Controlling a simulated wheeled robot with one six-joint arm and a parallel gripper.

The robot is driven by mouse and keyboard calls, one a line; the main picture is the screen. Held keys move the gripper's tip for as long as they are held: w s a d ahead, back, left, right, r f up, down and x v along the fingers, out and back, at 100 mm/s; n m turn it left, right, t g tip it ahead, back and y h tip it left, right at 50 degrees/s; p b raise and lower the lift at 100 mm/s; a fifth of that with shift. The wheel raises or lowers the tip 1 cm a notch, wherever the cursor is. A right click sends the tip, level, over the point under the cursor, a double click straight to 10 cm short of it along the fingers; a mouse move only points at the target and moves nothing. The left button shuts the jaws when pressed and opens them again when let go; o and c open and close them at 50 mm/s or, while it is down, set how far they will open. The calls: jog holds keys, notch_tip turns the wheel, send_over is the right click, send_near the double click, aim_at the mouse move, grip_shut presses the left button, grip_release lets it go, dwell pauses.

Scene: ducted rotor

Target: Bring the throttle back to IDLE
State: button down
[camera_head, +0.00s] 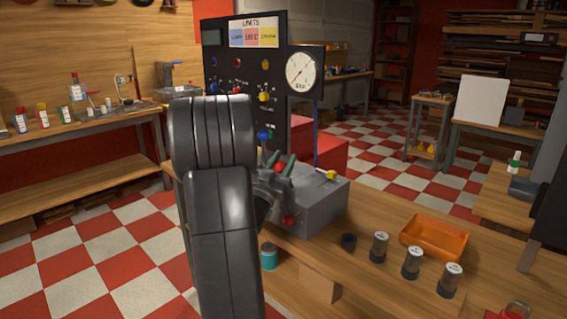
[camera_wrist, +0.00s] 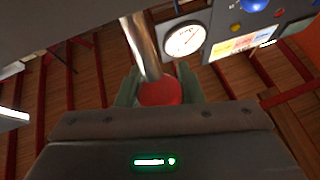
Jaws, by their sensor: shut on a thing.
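The grey throttle box (camera_head: 318,201) stands on the wooden bench. A red knob (camera_head: 281,168) is at its upper left, between the green fingers of my gripper (camera_head: 284,165). In the wrist view the red knob (camera_wrist: 160,92), on a shiny metal lever (camera_wrist: 141,48), sits between the two green fingers of my gripper (camera_wrist: 159,88). My gripper is shut on the knob. My dark arm hides the left part of the box, and I cannot read any IDLE mark.
A black panel (camera_head: 246,60) with knobs and a round gauge (camera_head: 301,72) stands behind the box. A yellow knob (camera_head: 332,175) is on the box's right.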

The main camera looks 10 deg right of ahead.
jog(key=c, duration=1.3)
grip_release()
jog(key=shift+f, duration=0.25)
jog(key=o, duration=0.3)
jog(key=shift+s+a+r, duration=0.1)
jog(key=shift+a, duration=0.05)
jog(key=b+v, duration=0.1)
jog(key=v, duration=1.3)
jog(key=shift+b, duration=0.3)
jog(key=shift+r, duration=0.1)
jog(key=p+x, duration=0.1)
jog(key=x, duration=1.3)
jog(key=shift+p, duration=0.35)
